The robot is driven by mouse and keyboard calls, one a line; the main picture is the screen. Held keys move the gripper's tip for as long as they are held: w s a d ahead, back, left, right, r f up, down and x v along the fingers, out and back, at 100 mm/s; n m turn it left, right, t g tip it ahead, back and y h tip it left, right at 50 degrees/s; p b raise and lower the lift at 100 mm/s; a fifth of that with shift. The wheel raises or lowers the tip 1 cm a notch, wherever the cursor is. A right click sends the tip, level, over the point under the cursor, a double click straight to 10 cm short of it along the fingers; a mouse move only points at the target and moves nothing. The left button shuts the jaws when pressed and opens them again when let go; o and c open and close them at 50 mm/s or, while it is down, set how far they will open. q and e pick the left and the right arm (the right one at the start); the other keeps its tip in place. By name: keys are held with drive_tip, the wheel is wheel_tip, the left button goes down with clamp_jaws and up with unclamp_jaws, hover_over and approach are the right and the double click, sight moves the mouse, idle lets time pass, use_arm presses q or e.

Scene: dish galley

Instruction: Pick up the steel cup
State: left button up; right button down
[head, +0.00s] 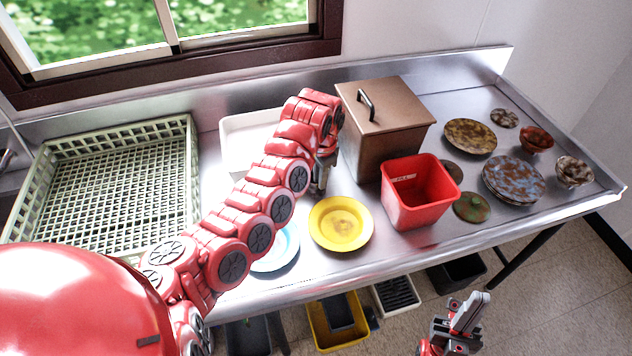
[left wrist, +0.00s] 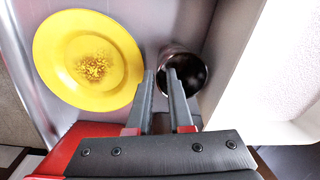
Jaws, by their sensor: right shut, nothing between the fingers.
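The steel cup (left wrist: 195,72) shows in the left wrist view as a round shiny rim with a dark inside, right of the yellow plate (left wrist: 88,60). My left gripper (left wrist: 160,73) is open. Its fingertips overlap the left part of the cup in that view, one just left of the rim and one over the dark opening; I cannot tell whether they touch. In the head view my left gripper (head: 322,172) points down beside the brown box, and I cannot make out the cup apart from it. My right gripper (head: 468,312) is shut and empty, low in front of the counter.
The brown lidded box (head: 385,130) stands close right of my left gripper, with a red bin (head: 418,192) in front. A white tray (head: 240,142) lies behind my left arm. A dish rack (head: 115,175) is at left. Plates and bowls (head: 513,180) fill the right end.

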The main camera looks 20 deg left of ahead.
sight(321, 197)
use_arm(q)
drive_tip(key=shift+f, duration=0.25)
drive_tip(key=f+p, duration=0.1)
drive_tip(key=f, duration=0.1)
drive_tip(key=f+p, duration=0.2)
drive_tip(key=shift+w+d+f, duration=0.15)
drive_tip(key=shift+d+f, duration=0.05)
drive_tip(key=shift+f, duration=0.5)
clamp_jaws()
